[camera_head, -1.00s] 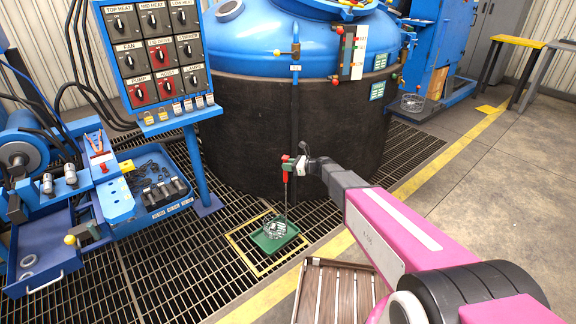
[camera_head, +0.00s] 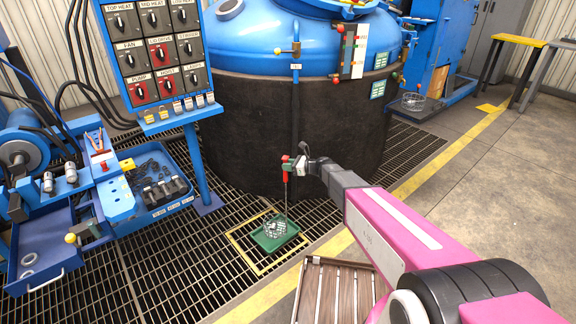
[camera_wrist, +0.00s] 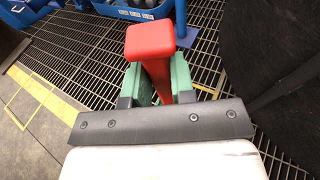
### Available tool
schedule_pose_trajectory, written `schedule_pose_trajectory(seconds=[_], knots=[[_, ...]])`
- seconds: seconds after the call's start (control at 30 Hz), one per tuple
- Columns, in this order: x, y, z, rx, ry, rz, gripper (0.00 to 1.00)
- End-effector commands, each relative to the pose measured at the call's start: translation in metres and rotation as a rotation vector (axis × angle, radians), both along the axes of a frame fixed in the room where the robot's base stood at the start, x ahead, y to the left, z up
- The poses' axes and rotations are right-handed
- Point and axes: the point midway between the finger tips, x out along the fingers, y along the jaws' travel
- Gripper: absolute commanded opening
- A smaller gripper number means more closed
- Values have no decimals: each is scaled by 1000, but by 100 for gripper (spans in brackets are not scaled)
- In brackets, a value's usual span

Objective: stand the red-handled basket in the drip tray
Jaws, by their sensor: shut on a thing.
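My gripper (camera_head: 293,164) is shut on the red handle of the basket. In the wrist view the red handle (camera_wrist: 150,45) stands between the two green fingers of my gripper (camera_wrist: 155,85). The wire basket (camera_head: 275,228) hangs upright at the bottom of a thin rod, with small metal parts in it. It is over the green drip tray (camera_head: 268,243), inside the tray's outline in the head view. I cannot tell whether its bottom touches the tray. The basket itself is hidden in the wrist view.
The tray is on a floor grating inside a yellow outlined square (camera_head: 236,246). The large furnace (camera_head: 250,140) stands close behind it. A blue control panel (camera_head: 158,55) and a workbench with a parts bin (camera_head: 165,206) are at the left. A slatted wooden stand (camera_head: 335,290) is in front.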

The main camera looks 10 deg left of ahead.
Motion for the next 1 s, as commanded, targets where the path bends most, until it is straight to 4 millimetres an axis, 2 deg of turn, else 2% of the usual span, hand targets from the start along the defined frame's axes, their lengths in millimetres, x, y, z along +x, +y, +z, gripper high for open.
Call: schedule_pose_trajectory(seconds=[1.0], knots=[[0,0,-29,4,0,0,0]])
